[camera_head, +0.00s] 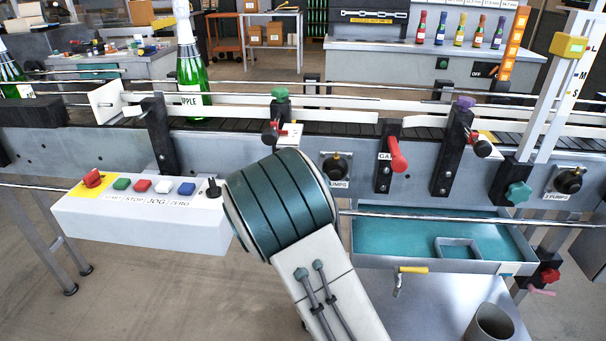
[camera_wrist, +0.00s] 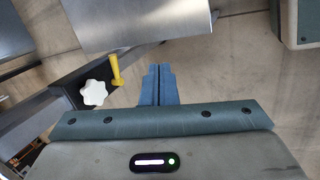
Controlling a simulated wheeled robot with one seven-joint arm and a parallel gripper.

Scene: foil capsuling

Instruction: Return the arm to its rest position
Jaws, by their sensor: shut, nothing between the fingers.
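My gripper (camera_wrist: 158,85) shows in the wrist view with its two blue fingers pressed together and nothing between them. It hangs over the floor, apart from the things around it. Close ahead of it in the wrist view are a yellow lever (camera_wrist: 116,70), a white star knob (camera_wrist: 94,93) and a grey metal panel (camera_wrist: 135,20). In the head view my arm is folded in front of the conveyor, and its rounded teal joint covers part of the machine's front. The gripper itself is not visible in the head view.
The conveyor (camera_head: 340,129) crosses the head view, with a green bottle (camera_head: 190,75) on it. A control box (camera_head: 140,225) with coloured buttons is left of my arm. A teal tray (camera_head: 400,241) and a grey cup (camera_head: 491,324) are on the right. Floor is open at lower left.

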